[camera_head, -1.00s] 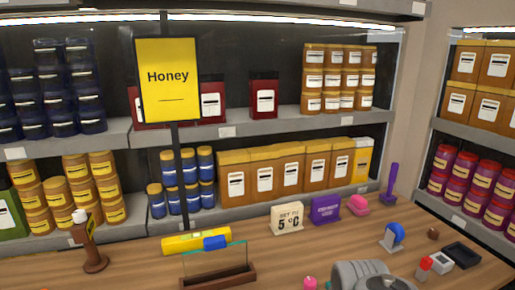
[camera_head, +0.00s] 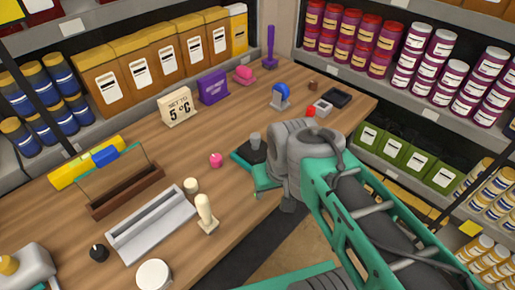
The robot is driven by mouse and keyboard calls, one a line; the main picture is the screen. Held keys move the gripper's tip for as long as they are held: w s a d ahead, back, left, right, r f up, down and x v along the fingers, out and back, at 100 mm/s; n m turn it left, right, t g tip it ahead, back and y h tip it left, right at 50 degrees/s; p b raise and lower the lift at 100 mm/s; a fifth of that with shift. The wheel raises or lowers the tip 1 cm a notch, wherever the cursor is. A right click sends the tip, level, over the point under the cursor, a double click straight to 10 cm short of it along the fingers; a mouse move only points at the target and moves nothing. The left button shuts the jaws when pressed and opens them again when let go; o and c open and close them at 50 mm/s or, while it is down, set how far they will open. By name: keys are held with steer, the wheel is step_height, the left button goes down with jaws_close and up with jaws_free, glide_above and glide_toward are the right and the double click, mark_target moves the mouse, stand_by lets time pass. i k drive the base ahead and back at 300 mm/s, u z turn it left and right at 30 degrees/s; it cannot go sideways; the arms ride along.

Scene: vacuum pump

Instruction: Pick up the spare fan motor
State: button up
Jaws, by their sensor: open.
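I cannot tell for sure which thing is the spare fan motor. A small grey cylinder (camera_head: 255,140) shows right at my gripper, and I cannot tell whether it is a loose thing or touches the gripper. My gripper (camera_head: 252,168), teal and dark, is open over the right part of the wooden table (camera_head: 225,120). My grey wrist and teal arm come in from the lower right and hide the table behind them. A blue round thing on a grey stand (camera_head: 280,96) is beyond the gripper.
Left of the gripper are a pink knob (camera_head: 215,160), a cream stamp-like piece (camera_head: 206,215), a grey tray (camera_head: 150,225) and a brown wooden tray (camera_head: 125,190). A "5°C" sign (camera_head: 177,107) and purple box (camera_head: 213,87) stand at the back. Stocked shelves (camera_head: 400,90) border the table.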

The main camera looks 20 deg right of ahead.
mark_target(253, 151)
steer(key=u, duration=0.05)
steer(key=k, duration=0.5)
steer(key=u, duration=3.75)
steer(key=k, duration=1.15)
steer(key=z, duration=0.65)
